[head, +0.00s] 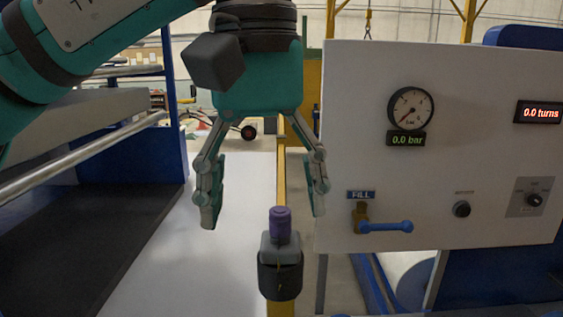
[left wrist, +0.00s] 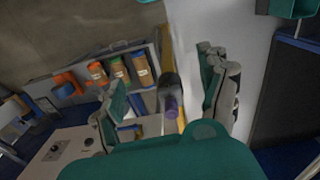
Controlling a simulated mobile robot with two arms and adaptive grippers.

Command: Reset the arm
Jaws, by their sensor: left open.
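My left gripper (head: 264,203) hangs fingers-down at the centre of the head view. Its two fingers are spread wide with nothing between them. A dark grey and black fitting with a purple cap (head: 281,226) stands below and slightly right of the space between the fingers, apart from them in the picture. In the left wrist view, the purple cap (left wrist: 172,108) shows between the open fingers of my left gripper (left wrist: 165,98). My right gripper is in neither view.
A pale control panel (head: 450,75) stands close right of the gripper, with a gauge (head: 410,108) reading 0.0 bar and a blue-handled FILL valve (head: 385,227). White film (head: 165,262) runs below left, beside a roller (head: 80,157). A shelf holds several containers (left wrist: 118,68).

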